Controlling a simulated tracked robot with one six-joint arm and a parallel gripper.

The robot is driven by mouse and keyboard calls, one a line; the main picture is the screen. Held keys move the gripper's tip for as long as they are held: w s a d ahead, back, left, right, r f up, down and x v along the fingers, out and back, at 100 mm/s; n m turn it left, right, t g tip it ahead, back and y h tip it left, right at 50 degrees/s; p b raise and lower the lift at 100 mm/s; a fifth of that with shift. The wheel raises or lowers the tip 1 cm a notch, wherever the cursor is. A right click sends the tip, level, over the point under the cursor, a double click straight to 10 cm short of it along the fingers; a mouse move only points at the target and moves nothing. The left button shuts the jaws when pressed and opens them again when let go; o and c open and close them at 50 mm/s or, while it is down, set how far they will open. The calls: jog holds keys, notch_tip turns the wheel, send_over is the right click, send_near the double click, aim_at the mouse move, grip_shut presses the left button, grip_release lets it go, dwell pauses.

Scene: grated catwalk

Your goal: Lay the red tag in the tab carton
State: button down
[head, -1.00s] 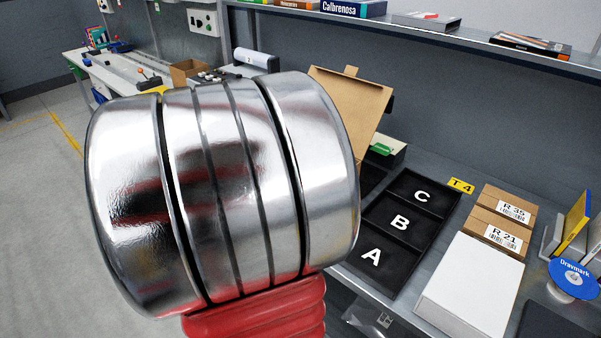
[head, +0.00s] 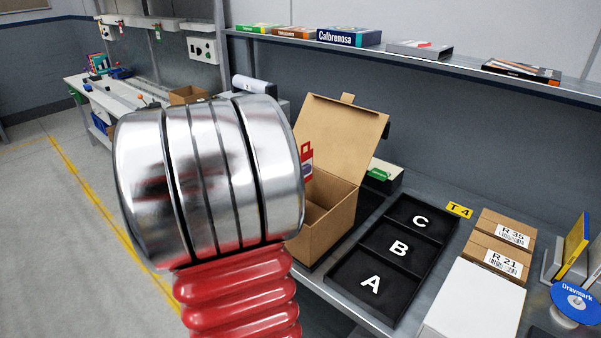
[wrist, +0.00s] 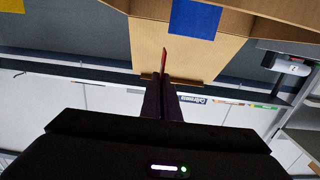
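The tab carton (head: 333,222) is a brown box on the bench with its lid (head: 343,128) raised and a tab on the lid's top edge. The red tag (head: 306,162) shows partly past my arm in the head view, in front of the lid and above the carton's opening. In the wrist view the tag (wrist: 164,60) is seen nearly edge-on between the fingertips of my gripper (wrist: 163,80), which is shut on it. The carton's lid (wrist: 143,45) lies beyond it there. My arm hides the gripper and the carton's left part in the head view.
A black tray (head: 372,284) marked A, B and C stands right of the carton. Further right are small brown boxes (head: 496,259) and a white box (head: 470,305). A shelf (head: 420,59) with boxes runs above. A blue square (wrist: 195,20) shows in the wrist view.

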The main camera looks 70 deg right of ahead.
jog(key=shift+f, duration=0.4)
jog(key=shift+f, duration=0.6)
jog(key=c, duration=2)
grip_release()
jog(key=shift+c, duration=0.2)
jog(key=shift+r, duration=0.15)
jog(key=shift+r, duration=0.6)
jog(key=v, duration=1.2)
jog(key=shift+f, duration=0.2)
